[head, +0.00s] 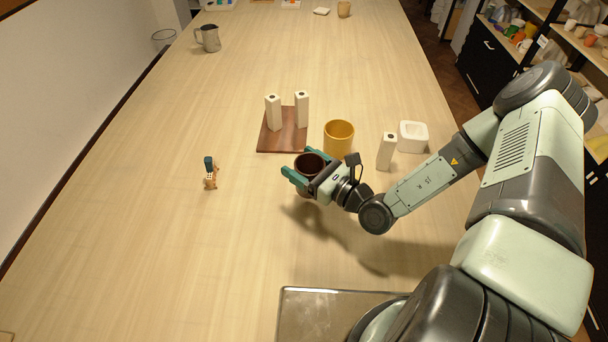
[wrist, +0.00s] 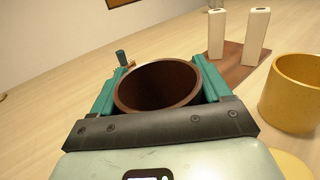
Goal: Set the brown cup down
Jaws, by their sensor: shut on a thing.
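The brown cup (head: 309,164) is upright between the two teal fingers of my gripper (head: 302,176), which is shut on it. In the wrist view the brown cup (wrist: 158,86) shows its open, empty-looking inside, with a finger of my gripper (wrist: 155,95) on each side. In the head view a shadow lies on the table below my gripper. The cup's base is mostly hidden, so I cannot tell whether it touches the table (head: 200,270).
A yellow cup (head: 339,139) stands close behind the brown cup. A brown board (head: 283,140) carries two white bottles (head: 273,113). Right are a white bottle (head: 386,152) and white square bowl (head: 413,136). A small figure (head: 211,173) stands left. The table's left front is clear.

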